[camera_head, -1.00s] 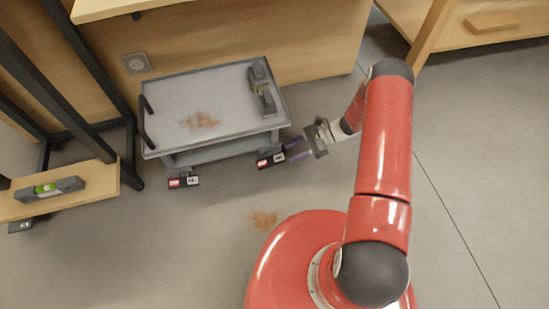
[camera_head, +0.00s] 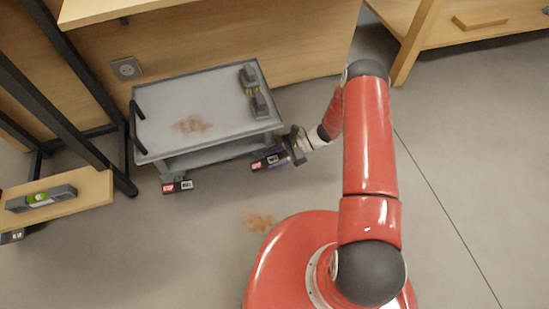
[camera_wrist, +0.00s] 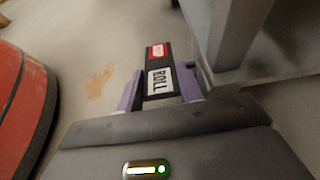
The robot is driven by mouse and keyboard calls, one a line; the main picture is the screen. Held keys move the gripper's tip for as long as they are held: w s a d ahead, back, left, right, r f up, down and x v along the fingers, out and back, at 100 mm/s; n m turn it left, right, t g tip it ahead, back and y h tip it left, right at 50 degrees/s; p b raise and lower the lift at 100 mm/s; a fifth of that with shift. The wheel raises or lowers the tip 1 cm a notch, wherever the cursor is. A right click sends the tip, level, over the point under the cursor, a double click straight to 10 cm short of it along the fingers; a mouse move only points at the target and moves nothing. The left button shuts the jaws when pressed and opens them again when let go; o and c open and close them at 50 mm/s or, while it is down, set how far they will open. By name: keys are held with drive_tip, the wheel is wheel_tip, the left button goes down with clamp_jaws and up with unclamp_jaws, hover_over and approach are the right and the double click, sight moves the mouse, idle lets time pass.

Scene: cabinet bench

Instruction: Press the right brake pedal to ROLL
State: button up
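The right brake pedal (camera_head: 256,165) is a small black block with a red patch and a white patch, low at the cart's near right corner. In the wrist view the pedal (camera_wrist: 156,88) reads ROLL on its white patch, nearer my gripper, with the red patch at the far end. My gripper (camera_head: 273,159) is at the pedal's right end. In the wrist view its purple fingers (camera_wrist: 160,90) are apart, one along each side of the pedal. I cannot tell whether they touch it or how far the pedal is tilted.
The grey cart (camera_head: 205,118) carries a dark tool (camera_head: 255,92) and a brown stain. A left pedal (camera_head: 177,187) is at its near left corner. A wooden shelf (camera_head: 90,190) with a level stands at left. The floor between cart and my base is clear except a stain (camera_head: 259,221).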

drive_tip(key=f+y+b, duration=0.1)
drive_tip(key=b, duration=0.2)
drive_tip(key=shift+d+f, duration=0.1)
drive_tip(key=shift+f, duration=0.1)
drive_tip(key=shift+r+g+y, duration=0.15)
drive_tip(key=shift+g+y, duration=0.25)
drive_tip(key=shift+y, duration=0.4)
drive_tip(key=shift+f+g+y, duration=0.2)
drive_tip(key=shift+g+y, duration=0.2)
drive_tip(key=shift+y, duration=0.8)
drive_tip(key=o, duration=0.7)
